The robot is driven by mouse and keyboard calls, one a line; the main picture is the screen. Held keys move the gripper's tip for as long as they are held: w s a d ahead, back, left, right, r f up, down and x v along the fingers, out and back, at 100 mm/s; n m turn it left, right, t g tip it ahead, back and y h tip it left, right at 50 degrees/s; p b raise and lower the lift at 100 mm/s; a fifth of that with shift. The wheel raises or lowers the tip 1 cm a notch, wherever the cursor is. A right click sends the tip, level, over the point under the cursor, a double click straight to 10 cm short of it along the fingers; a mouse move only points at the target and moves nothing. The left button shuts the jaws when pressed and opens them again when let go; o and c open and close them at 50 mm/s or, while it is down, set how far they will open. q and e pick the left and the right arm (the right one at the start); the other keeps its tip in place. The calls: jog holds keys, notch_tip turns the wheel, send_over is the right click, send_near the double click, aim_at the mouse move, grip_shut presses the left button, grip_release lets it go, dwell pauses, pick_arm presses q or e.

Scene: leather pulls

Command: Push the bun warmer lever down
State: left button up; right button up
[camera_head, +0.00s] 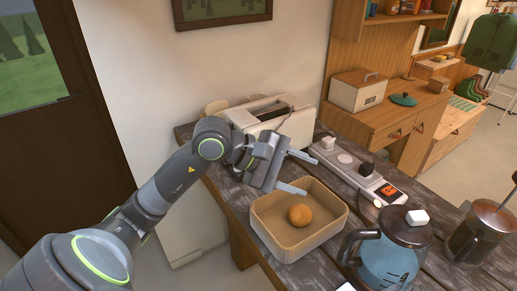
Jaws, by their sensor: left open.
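The bun warmer (249,119) looks like the cream, toaster-like box with a dark slot on top, standing at the back left of the wooden table. I cannot make out its lever; my left arm covers part of its front. My left gripper (303,175) is open and empty, in front of the warmer in the picture and over the back edge of a tan tray. Its fingers point right. My right gripper is not in view.
The tan square tray (277,242) holds a round bun (300,215). To its right are a long white device (345,168) with knobs, a blue kettle (385,262) and a dark metal pot (474,240). A wooden cabinet (385,125) stands behind.

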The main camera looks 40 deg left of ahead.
pick_arm(q)
jog(key=w+a+r+y, duration=0.25)
jog(key=a+y, duration=0.85)
jog(key=a, duration=0.6)
jog(key=shift+w+r+b+x, duration=0.1)
jog(key=shift+w+b+x, duration=0.05)
jog(key=shift+b+x, duration=3.3)
jog(key=shift+w+r+b+x, duration=0.1)
jog(key=shift+b+x, duration=2.15)
jog(key=shift+x, duration=2.4)
jog(key=shift+c, duration=0.3)
grip_shut()
